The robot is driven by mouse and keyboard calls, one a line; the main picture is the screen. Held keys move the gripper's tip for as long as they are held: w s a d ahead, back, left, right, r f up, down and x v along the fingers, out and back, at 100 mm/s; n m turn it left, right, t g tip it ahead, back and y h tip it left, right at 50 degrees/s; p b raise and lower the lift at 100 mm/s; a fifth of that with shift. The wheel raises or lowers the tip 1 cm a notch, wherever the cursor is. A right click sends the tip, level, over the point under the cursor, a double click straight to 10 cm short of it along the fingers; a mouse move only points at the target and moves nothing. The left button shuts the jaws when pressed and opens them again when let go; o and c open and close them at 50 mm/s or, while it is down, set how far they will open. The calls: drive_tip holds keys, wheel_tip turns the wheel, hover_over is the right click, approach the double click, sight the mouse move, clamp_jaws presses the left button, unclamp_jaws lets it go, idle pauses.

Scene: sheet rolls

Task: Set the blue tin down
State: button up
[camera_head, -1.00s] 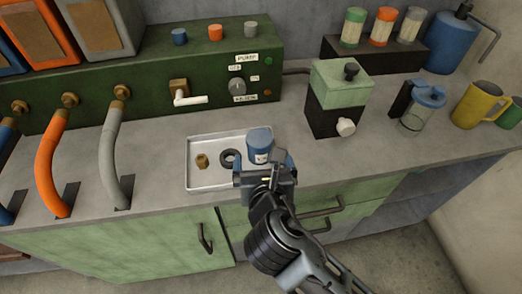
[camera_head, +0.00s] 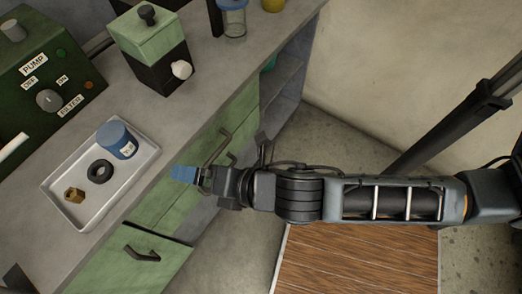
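The blue tin (camera_head: 117,141), with a pale label on its side, stands in the back right part of a shallow light metal tray (camera_head: 84,217) on the counter. Nothing holds it. A black ring (camera_head: 100,171) and a brass nut (camera_head: 74,195) lie in the same tray. My gripper (camera_head: 178,174), with blue fingertips, is to the right of the tray, beyond the counter's front edge, clear of the tin. The fingers overlap from this side, so any gap between them is hidden.
The green pump panel (camera_head: 75,71) stands behind the tray. A green and black box with a white knob (camera_head: 181,69) and a clear jar (camera_head: 231,20) stand further along the counter. Cabinet fronts with handles (camera_head: 141,254) are below the edge.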

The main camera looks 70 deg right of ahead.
drive_tip(key=s+d+r+m+t, duration=0.1)
drive_tip(key=s+r+m, duration=0.5)
drive_tip(key=s+m, duration=0.2)
drive_tip(key=s+d+r+m+t, duration=0.1)
drive_tip(key=s+d+r+m, duration=0.1)
drive_tip(key=s+r+m, duration=0.4)
drive_tip(key=s+m, duration=0.3)
drive_tip(key=m, duration=0.4)
drive_tip(key=shift+s+t+y, duration=0.15)
drive_tip(key=shift+t+y, duration=0.15)
drive_tip(key=shift+y, duration=0.1)
